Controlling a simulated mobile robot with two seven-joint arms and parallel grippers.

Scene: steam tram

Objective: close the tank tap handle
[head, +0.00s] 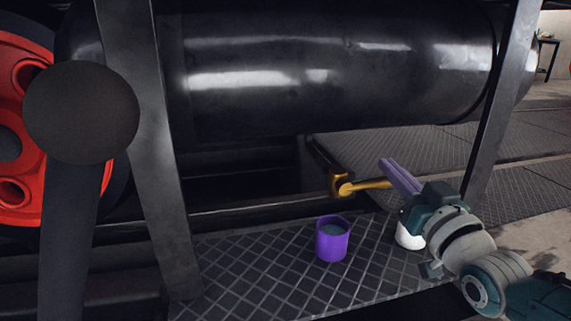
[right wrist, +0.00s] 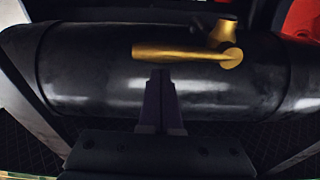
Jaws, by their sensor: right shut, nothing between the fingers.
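The brass tank tap (head: 340,185) sits below the black tank (head: 330,75) in the head view. Its handle (head: 372,184) points right, out to the side, toward my right gripper. My right gripper (head: 383,164) has its purple fingers shut with nothing between them, beside the free end of the handle. In the right wrist view the closed fingertips (right wrist: 160,73) lie just below the brass handle (right wrist: 165,52) in the picture; I cannot tell if they touch. The tap body (right wrist: 222,35) is at upper right there. My left gripper is not in view.
A purple cup (head: 332,240) with grey contents stands on the diamond-plate floor (head: 265,265) below the tap. A white object (head: 407,237) is partly hidden by my right gripper. Dark posts (head: 150,140) flank the tank. A large dark ball-ended bar (head: 80,112) and red wheel (head: 25,195) are left.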

